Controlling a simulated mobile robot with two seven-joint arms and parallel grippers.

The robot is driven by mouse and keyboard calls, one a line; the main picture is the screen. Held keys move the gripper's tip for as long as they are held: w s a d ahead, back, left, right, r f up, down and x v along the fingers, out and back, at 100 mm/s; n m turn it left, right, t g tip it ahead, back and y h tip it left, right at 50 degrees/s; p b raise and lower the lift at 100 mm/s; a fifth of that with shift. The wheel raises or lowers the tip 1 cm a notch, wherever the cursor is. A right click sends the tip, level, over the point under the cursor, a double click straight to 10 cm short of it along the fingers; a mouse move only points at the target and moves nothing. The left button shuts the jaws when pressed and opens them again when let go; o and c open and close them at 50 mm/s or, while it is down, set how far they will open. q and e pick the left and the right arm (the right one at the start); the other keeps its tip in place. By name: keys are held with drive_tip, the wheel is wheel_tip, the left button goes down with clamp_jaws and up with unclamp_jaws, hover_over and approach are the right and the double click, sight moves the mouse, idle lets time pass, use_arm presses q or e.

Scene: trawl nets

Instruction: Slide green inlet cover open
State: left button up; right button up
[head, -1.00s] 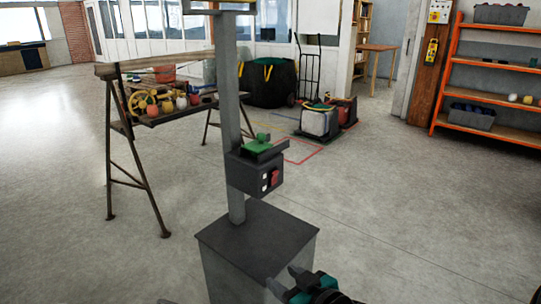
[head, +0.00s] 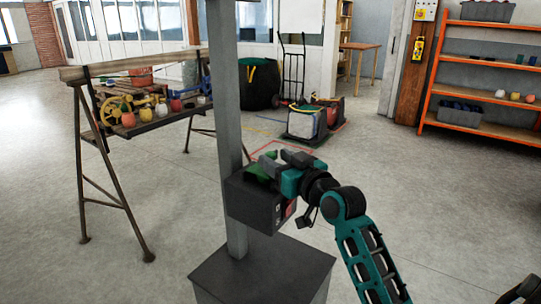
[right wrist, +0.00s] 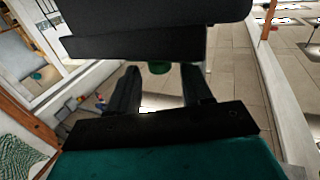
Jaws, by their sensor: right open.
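The green inlet cover (head: 263,171) sits on top of a dark grey box (head: 255,205) fixed to a grey post. My right gripper (head: 281,157) is over the top of this box, its fingers close to the cover and partly hiding it. In the right wrist view the gripper (right wrist: 160,82) is open, with its two fingers apart. A small green part (right wrist: 159,67) shows beyond and between the fingertips, below a dark slab (right wrist: 150,30). I cannot tell whether the fingers touch it.
The grey post (head: 228,120) rises from a grey pedestal (head: 262,268), close beside my right arm. A trestle rack (head: 150,122) with coloured floats stands at left. An orange shelf (head: 490,75) is at back right. The floor at right is mostly clear.

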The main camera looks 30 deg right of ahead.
sight(273, 157)
drive_tip(key=shift+w, duration=1.65)
clamp_jaws()
